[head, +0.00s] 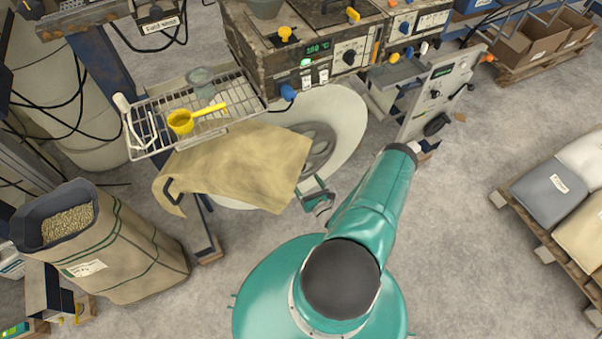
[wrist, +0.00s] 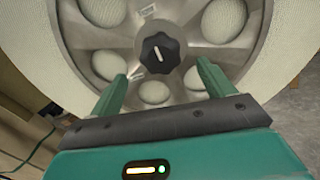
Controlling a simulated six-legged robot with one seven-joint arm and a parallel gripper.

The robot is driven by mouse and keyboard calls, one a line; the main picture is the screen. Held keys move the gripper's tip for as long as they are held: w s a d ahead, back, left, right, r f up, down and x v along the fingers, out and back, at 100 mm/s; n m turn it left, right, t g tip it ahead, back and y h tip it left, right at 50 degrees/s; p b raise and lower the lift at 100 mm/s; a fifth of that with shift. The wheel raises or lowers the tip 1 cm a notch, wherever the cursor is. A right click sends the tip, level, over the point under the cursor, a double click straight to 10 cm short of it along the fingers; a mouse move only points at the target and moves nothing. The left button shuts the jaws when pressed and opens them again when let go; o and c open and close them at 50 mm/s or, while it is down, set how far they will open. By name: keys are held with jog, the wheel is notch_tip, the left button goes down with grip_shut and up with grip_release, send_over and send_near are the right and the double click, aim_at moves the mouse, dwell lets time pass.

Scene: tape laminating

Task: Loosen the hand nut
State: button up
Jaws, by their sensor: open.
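The hand nut is a black lobed knob with a white line on its face (wrist: 160,53). In the wrist view it sits at the centre of a grey metal hub (wrist: 213,58) with round holes. The hub is in the middle of a large pale roll (wrist: 293,35), which also shows in the head view (head: 345,125). My gripper (wrist: 160,88) is open and empty. Its two green fingers point toward the hub, one on each side below the nut, apart from it. In the head view the nut is hidden.
A wire rack (head: 190,105) with a yellow scoop (head: 181,122) and a draped tan cloth (head: 235,165) are left of the roll. A machine with knobs (head: 350,57) is above it. A grain sack (head: 115,245) stands at left.

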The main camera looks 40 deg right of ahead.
jog(key=x, duration=0.5)
jog(key=shift+w+d, duration=0.1)
jog(key=shift+c, duration=0.2)
jog(key=c, duration=0.9)
